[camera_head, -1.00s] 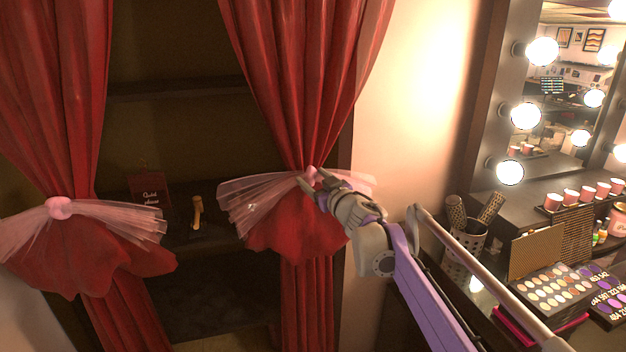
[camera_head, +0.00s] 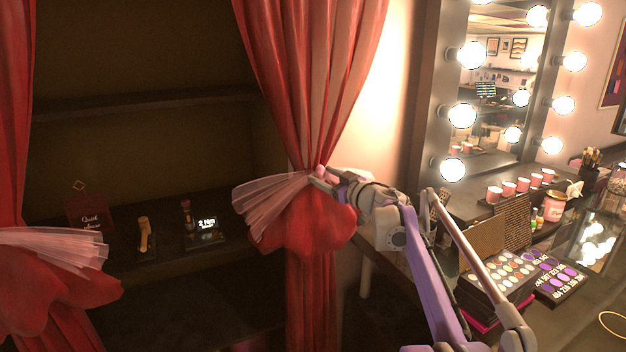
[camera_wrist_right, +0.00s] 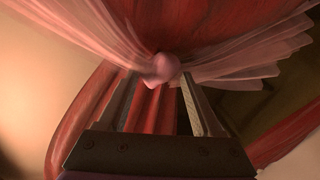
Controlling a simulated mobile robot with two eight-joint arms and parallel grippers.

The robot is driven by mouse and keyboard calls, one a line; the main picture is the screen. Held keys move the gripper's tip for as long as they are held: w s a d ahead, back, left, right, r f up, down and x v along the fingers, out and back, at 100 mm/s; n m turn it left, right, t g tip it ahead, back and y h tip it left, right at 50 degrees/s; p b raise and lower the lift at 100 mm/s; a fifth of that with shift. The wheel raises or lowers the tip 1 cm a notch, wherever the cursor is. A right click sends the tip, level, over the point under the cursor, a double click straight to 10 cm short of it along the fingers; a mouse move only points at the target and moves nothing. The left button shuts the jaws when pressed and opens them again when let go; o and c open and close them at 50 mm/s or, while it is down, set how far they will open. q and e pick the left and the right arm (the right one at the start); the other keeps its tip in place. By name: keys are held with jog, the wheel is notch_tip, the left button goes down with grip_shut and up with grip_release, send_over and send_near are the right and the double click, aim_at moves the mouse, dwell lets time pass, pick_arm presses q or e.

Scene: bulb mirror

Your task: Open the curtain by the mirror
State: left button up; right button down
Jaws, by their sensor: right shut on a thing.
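The right red curtain (camera_head: 312,90) hangs beside the lit mirror (camera_head: 490,85), gathered at its middle by a sheer pink tie (camera_head: 268,198). My right gripper (camera_head: 322,182) is at the tie's pink knob. My left gripper is not in view.
Behind the curtains is a dark shelf unit (camera_head: 150,100) with a "Quiet please" sign (camera_head: 90,215), a golden object (camera_head: 144,235) and a small lit display (camera_head: 207,224). At right, a dressing table holds palettes (camera_head: 500,275), pink candles (camera_head: 508,189) and jars.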

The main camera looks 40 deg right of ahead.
jog(key=shift+d, duration=0.1)
jog(key=shift+c, duration=0.4)
grip_release()
jog(key=shift+s, duration=0.1)
jog(key=s+b, duration=0.1)
jog(key=s, duration=0.9)
jog(key=shift+s+a, duration=0.25)
jog(key=shift+s, duration=0.1)
